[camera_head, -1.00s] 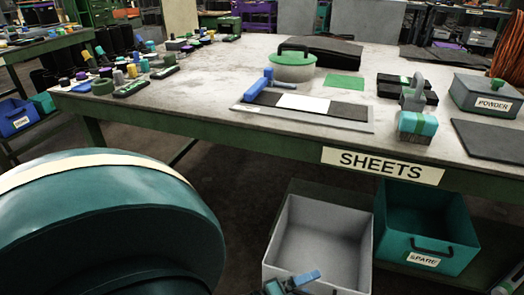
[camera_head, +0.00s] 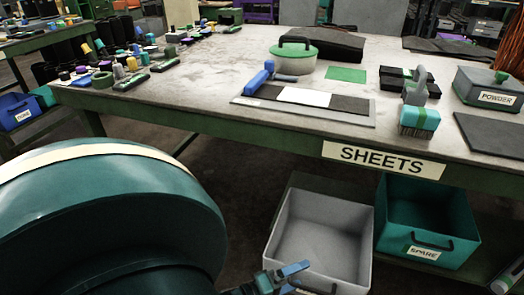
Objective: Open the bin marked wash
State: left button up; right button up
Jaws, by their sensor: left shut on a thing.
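A grey open-topped bin (camera_head: 284,232) sits under the bench, pulled out with its empty inside showing. Its front face is cut off by the lower picture edge, so I cannot read a label on it. A dark handle (camera_head: 306,291) shows in part at its front. My left gripper (camera_head: 296,277), with blue fingers, is at this front, shut on what looks like the handle; the grip itself is partly cut off. No bin with a readable "wash" mark shows. My right gripper is not in view.
A teal bin marked SPARE (camera_head: 464,222) stands right of the grey bin. The bench edge with the SHEETS sign (camera_head: 384,160) hangs above both. The bench top (camera_head: 215,85) carries a brush, tools, a pot and a POWDER box (camera_head: 488,86). Dark floor lies to the left.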

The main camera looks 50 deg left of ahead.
pick_arm(q)
jog(key=shift+m+g, duration=0.4)
jog(key=s, duration=0.2)
jog(key=s+f, duration=0.1)
jog(key=s, duration=0.4)
jog(key=shift+a+f, duration=0.2)
jog(key=shift+f, duration=0.05)
jog(key=shift+c, duration=0.3)
jog(key=shift+s+a+r, duration=0.15)
jog(key=shift+s+r, duration=0.1)
jog(key=shift+s, duration=0.1)
jog(key=c, duration=1)
jog(key=shift+s+a+f, duration=0.15)
jog(key=shift+s, duration=0.4)
jog(key=shift+s+a+f, duration=0.15)
jog(key=shift+s, duration=0.4)
